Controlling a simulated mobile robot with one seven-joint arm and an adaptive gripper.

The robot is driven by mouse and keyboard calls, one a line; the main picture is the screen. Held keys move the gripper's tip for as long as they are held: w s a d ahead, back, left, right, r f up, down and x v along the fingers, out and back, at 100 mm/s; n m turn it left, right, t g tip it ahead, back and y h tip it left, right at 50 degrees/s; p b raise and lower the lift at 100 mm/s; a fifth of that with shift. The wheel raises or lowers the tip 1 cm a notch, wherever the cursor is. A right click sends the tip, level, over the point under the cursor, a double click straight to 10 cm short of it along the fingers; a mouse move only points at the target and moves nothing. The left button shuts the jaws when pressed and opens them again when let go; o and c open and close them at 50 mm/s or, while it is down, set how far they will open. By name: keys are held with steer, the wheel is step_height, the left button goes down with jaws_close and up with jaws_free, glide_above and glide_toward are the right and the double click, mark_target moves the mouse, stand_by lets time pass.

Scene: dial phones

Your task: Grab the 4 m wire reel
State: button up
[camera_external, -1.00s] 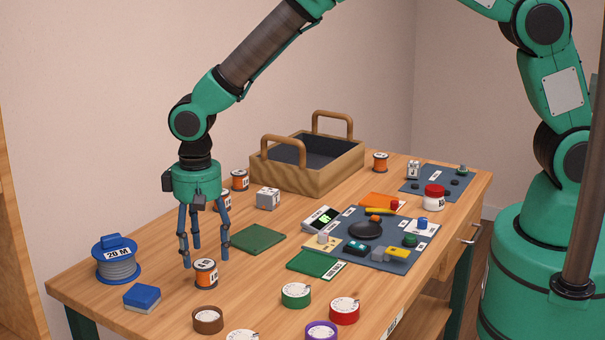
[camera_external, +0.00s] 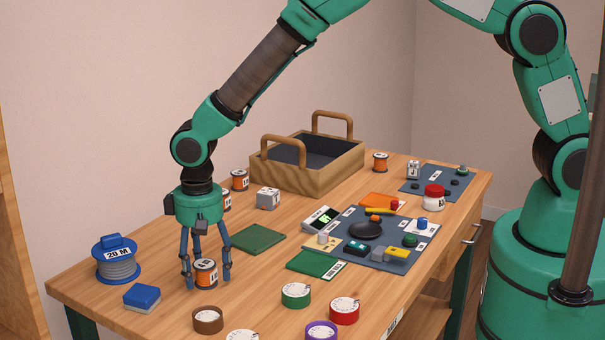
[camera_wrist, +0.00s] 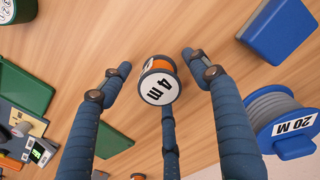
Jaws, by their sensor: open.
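The 4 m wire reel (camera_wrist: 159,86) is a small orange spool with black rims and a white label reading "4 m" in the wrist view. In the external view the reel (camera_external: 206,273) stands on the table near its front left. My gripper (camera_external: 205,283) is low over the table with its blue fingers spread around the reel. In the wrist view my gripper (camera_wrist: 158,84) is open, with fingers to the left, right and below the reel. A gap shows between the reel and the left and right fingers; contact with the lower finger cannot be told.
A blue 20 M reel (camera_external: 118,262) and a blue block (camera_external: 142,297) stand left of the gripper. Green mats (camera_external: 258,239) lie to the right. A wooden tray (camera_external: 307,165) stands behind.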

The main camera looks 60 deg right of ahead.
mark_target(203, 264)
steer(key=c, duration=1.3)
steer(key=shift+r, duration=0.15)
steer(key=shift+r, duration=0.55)
step_height(203, 264, up, 2)
steer(key=shift+w+r+p, duration=0.1)
steer(key=shift+p, duration=0.45)
steer(key=s+d, duration=0.2)
steer(key=s, duration=0.3)
steer(key=s+d+r+p, duration=0.1)
steer(key=s+d, duration=0.1)
steer(key=s, duration=0.2)
steer(key=s+d+p, duration=0.1)
steer(key=s+d, duration=0.1)
steer(key=s, duration=0.3)
steer(key=shift+s+d+r, duration=0.2)
steer(key=shift+s+d, duration=0.1)
steer(key=shift+d, duration=0.1)
